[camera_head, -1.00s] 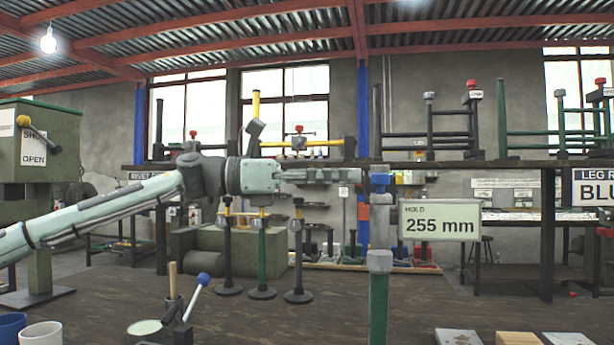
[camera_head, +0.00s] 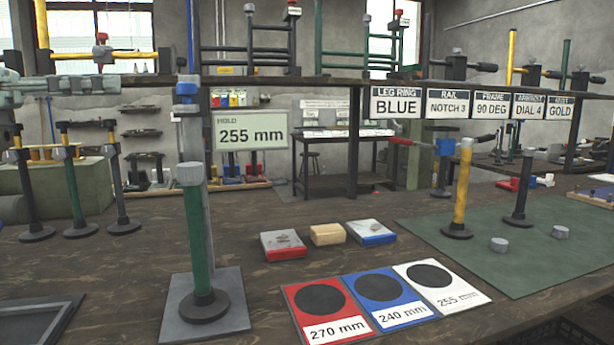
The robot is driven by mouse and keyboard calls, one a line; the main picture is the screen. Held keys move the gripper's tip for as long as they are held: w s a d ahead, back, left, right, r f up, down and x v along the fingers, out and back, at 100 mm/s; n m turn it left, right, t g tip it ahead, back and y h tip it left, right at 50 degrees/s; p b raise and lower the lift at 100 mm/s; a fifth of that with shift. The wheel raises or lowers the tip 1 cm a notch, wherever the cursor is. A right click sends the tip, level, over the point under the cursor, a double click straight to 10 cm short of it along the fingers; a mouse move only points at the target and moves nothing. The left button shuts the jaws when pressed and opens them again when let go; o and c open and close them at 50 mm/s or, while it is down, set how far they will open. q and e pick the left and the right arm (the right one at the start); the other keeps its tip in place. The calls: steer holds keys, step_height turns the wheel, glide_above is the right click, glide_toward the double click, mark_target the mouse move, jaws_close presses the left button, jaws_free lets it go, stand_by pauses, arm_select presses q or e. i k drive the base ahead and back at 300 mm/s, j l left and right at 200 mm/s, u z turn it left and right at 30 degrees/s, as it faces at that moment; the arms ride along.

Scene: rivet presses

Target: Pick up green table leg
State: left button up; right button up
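A green table leg (camera_head: 198,240) with a grey cap and a round black foot stands upright on a metal base plate (camera_head: 240,315), in front of the grey column (camera_head: 190,145) of a height gauge with a blue slider. Another green leg (camera_head: 75,185) stands in a row at the left, between two dark legs with yellow collars. My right gripper is not in view.
A sign (camera_head: 250,132) beside the gauge reads HOLD 255 mm. Red, blue and white cards (camera_head: 325,322) lie at the front. Small blocks (camera_head: 328,234) lie behind them. A yellow leg (camera_head: 462,190) stands on the green mat (camera_head: 480,270). A dark shelf (camera_head: 310,85) spans above.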

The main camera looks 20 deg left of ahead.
mark_target(205, 305)
steer(key=k, duration=1.5)
